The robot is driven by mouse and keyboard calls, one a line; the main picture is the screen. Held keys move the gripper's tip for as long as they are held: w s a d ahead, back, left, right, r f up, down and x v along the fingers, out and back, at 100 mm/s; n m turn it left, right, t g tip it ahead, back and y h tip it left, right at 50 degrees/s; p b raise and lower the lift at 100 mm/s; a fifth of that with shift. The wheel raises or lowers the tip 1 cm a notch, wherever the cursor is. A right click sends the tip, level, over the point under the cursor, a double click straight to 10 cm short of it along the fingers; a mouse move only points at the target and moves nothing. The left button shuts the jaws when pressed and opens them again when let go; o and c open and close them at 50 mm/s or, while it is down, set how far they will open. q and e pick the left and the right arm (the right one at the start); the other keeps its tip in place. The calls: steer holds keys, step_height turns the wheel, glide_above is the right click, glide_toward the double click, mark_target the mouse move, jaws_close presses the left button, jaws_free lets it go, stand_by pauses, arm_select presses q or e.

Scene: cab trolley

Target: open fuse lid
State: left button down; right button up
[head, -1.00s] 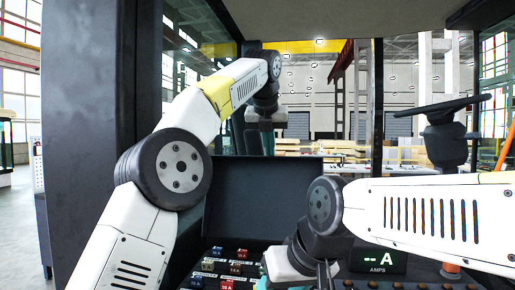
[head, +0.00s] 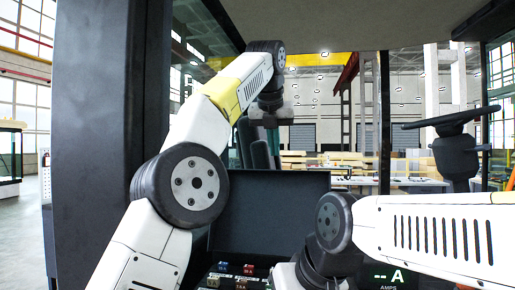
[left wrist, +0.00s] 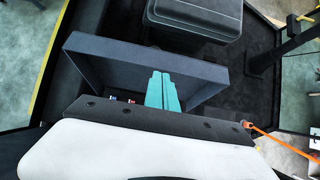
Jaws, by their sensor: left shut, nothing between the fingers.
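The fuse lid (head: 270,212) is a dark flat panel standing raised behind the fuse box in the head view. In the left wrist view the lid (left wrist: 110,62) shows as a dark shallow box shape with its upper edge facing the camera. My left gripper (head: 272,148) hangs pointing down beyond the lid's top edge, as seen from the head. Its teal fingers (left wrist: 163,88) are together and empty in the left wrist view, overlapping the lid in the picture; contact cannot be told. Coloured fuses (head: 235,270) show below the lid. My right gripper's fingers are out of frame.
An amps display (head: 388,277) sits at lower right, partly behind my right arm. A steering wheel (head: 452,120) stands at right. A dark cab pillar (head: 95,120) rises at left. A dark seat-like block (left wrist: 195,18) lies beyond the lid.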

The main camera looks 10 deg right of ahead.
arm_select(q)
steer(key=s+a, duration=0.4)
steer(key=s, duration=0.6)
steer(key=shift+s+a, duration=0.2)
steer(key=shift+s, duration=0.15)
steer(key=shift+s, duration=0.1)
